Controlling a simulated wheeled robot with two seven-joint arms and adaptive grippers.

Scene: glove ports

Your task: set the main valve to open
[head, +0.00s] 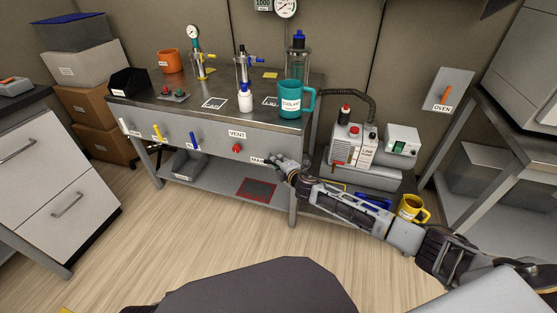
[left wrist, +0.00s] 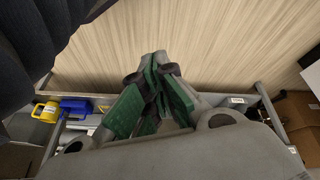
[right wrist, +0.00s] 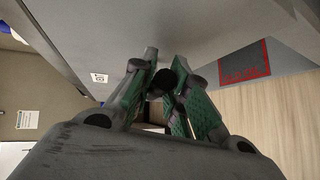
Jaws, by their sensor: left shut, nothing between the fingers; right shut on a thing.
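The main valve's label (head: 258,160) shows partly on the bench's front panel, at its right end. The valve's handle is hidden behind my right gripper (head: 277,161) in the head view. My right gripper is against the panel there, shut on what appears to be the main valve handle. In the right wrist view a dark round part (right wrist: 164,79) shows between its fingers, close to the grey panel (right wrist: 200,25); which way the handle points I cannot tell. My left gripper (left wrist: 159,72) is shut and empty in the left wrist view, and out of the head view.
The vent knob (head: 237,148) is red, left of my right gripper. White, yellow and blue handles (head: 194,141) line the panel's left. A teal coolant mug (head: 290,100) and white bottle (head: 245,98) stand on the bench. A pump (head: 351,147) and yellow mug (head: 408,207) are right.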

